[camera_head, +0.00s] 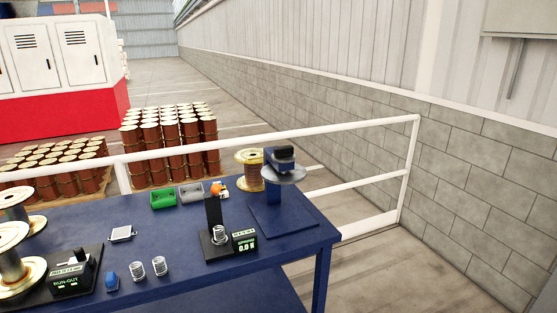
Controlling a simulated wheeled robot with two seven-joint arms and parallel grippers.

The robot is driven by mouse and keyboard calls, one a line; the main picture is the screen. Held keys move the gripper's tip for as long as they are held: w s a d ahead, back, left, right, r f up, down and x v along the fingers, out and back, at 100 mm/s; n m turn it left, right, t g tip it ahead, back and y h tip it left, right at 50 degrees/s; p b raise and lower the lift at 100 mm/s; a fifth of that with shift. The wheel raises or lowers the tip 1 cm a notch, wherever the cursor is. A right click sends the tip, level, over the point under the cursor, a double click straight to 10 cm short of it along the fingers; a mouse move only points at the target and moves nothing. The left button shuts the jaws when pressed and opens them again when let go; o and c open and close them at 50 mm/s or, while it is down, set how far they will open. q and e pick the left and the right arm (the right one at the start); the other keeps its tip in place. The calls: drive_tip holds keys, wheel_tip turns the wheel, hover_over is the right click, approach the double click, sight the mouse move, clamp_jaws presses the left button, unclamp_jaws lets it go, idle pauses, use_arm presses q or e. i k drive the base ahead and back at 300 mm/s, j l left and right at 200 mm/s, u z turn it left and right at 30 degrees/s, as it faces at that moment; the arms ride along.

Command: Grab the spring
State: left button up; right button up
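Two loose silver coil springs stand upright side by side on the blue table: a left spring (137,271) and a right spring (160,266). Another coil spring (220,235) stands on the base of a black tester, in front of its post. The tester's display (244,242) has green characters and seems to read 0.0 N. Neither of my grippers is in view.
The blue table (190,277) also holds a blue block (112,283), a white-framed plate (122,234), a green bin (163,199), a grey bin (191,194), large spools at left (12,265) and a blue device (283,172) at right. A white railing (330,134) runs behind.

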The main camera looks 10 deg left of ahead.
sight(218, 234)
drive_tip(key=i+j, duration=0.1)
drive_tip(key=j, duration=0.35)
drive_tip(key=i+j, duration=0.1)
drive_tip(key=j, duration=0.3)
drive_tip(key=i+j+u, duration=0.1)
drive_tip(key=j, duration=0.35)
drive_tip(key=i+j, duration=0.1)
drive_tip(key=j, duration=0.35)
